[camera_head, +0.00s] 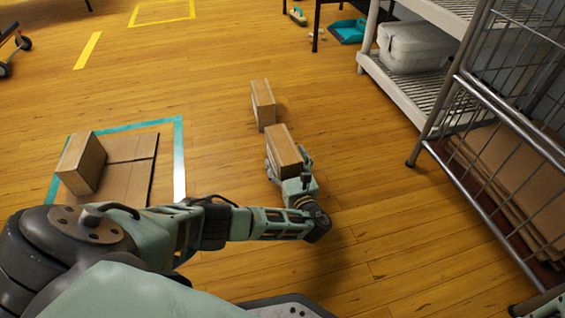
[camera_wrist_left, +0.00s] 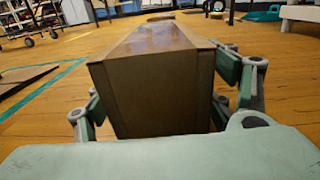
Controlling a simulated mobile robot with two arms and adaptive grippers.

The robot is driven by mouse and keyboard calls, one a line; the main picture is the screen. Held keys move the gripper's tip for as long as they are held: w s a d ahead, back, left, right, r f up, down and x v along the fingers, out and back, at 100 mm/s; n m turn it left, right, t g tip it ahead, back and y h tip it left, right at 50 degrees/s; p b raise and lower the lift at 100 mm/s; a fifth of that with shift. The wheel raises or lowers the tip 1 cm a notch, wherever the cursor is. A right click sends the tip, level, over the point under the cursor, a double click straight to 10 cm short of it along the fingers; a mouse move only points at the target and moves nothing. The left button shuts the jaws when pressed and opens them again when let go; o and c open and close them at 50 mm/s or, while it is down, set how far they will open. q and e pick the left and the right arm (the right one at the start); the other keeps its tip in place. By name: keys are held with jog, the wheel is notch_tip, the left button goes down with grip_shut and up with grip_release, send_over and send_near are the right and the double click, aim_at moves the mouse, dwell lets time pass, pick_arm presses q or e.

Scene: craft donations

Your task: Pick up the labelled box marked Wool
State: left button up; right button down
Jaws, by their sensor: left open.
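A brown cardboard box (camera_head: 284,150) stands on the wooden floor in the middle of the head view, and my left gripper (camera_head: 289,172) is at its near end. In the left wrist view the same box (camera_wrist_left: 160,85) fills the space between the open fingers (camera_wrist_left: 165,105), one on each side. I cannot tell whether the fingers touch it. A second box (camera_head: 263,104) stands just beyond it. A third box (camera_head: 82,163) stands on flat cardboard at the left. No label is readable on any box, so I cannot tell which is marked Wool. My right gripper is not in view.
Teal tape (camera_head: 179,160) outlines a floor square with flat cardboard (camera_head: 132,150). The floor between the boxes and the cart is clear.

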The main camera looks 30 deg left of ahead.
pick_arm(q)
jog(key=shift+w+a, duration=0.25)
jog(key=shift+a, duration=0.05)
jog(key=c, duration=1.5)
jog(key=shift+r, duration=0.1)
jog(key=shift+c, duration=0.5)
jog(key=shift+r, duration=0.1)
